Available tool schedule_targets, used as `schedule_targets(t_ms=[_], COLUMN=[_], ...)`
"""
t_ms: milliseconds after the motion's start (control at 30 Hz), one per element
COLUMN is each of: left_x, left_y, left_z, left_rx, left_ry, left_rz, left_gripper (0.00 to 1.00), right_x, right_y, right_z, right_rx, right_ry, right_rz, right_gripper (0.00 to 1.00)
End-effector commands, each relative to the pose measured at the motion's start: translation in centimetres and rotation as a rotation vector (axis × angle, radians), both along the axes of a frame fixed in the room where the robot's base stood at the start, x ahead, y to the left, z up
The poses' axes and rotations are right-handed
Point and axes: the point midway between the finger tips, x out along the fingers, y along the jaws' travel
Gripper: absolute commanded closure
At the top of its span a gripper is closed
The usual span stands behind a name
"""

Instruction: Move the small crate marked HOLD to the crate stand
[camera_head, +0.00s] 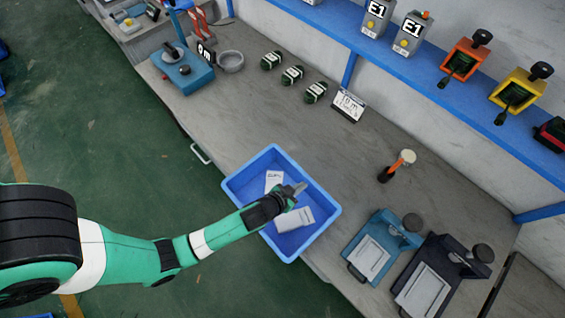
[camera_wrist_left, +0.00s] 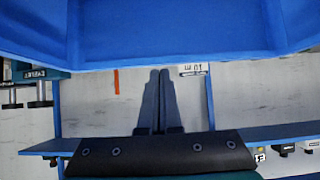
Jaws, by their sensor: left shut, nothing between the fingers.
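A blue open crate (camera_head: 233,185) sits at the front edge of the grey workbench in the head view, partly past the edge. Two white slips lie inside it; their print is too small to read, and I see no HOLD mark on the crate. My left gripper (camera_head: 298,190) is over the crate's interior, shut and empty. In the left wrist view its two fingers (camera_wrist_left: 159,85) lie together. A broad blue surface (camera_wrist_left: 170,35), which looks like the crate, fills the top of that view. I cannot pick out a crate stand. My right gripper is not in view.
On the bench (camera_head: 230,110) are a blue fixture (camera_head: 188,75), a grey bowl (camera_head: 231,61), several dark green parts, a white sign (camera_head: 348,105) and an orange-handled hammer (camera_head: 397,166). Two clamp plates (camera_head: 372,255) stand at right. A blue shelf (camera_head: 420,90) holds coloured devices.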

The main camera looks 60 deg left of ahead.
Motion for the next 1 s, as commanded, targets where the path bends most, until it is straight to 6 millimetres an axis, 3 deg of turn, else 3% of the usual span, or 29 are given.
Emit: schedule_targets(t_ms=[100, 300, 567, 700, 900, 1000], left_x=[-3.1, -7.5, -9.4, -9.4, -9.4, -9.4], left_y=[-0.9, -2.1, -2.6, -2.6, -2.5, -2.5], left_z=[-0.2, -0.2, 0.0, 0.1, 0.1, 0.1], left_rx=[0.002, 0.001, 0.002, 0.001, 0.001, 0.001], left_ry=[0.002, 0.0, -0.003, -0.003, -0.003, -0.003], left_rz=[-0.004, -0.005, -0.001, 0.001, 0.0, 0.0], left_gripper=[1.0, 1.0, 1.0, 0.75, 0.45, 0.45], right_x=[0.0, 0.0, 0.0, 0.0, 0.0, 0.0], right_y=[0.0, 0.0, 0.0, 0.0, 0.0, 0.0], right_z=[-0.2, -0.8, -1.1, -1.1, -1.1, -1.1], right_rx=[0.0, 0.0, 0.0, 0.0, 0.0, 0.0], right_ry=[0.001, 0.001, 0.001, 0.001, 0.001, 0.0], right_rz=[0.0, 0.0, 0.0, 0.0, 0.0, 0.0], right_gripper=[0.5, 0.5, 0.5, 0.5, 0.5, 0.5])
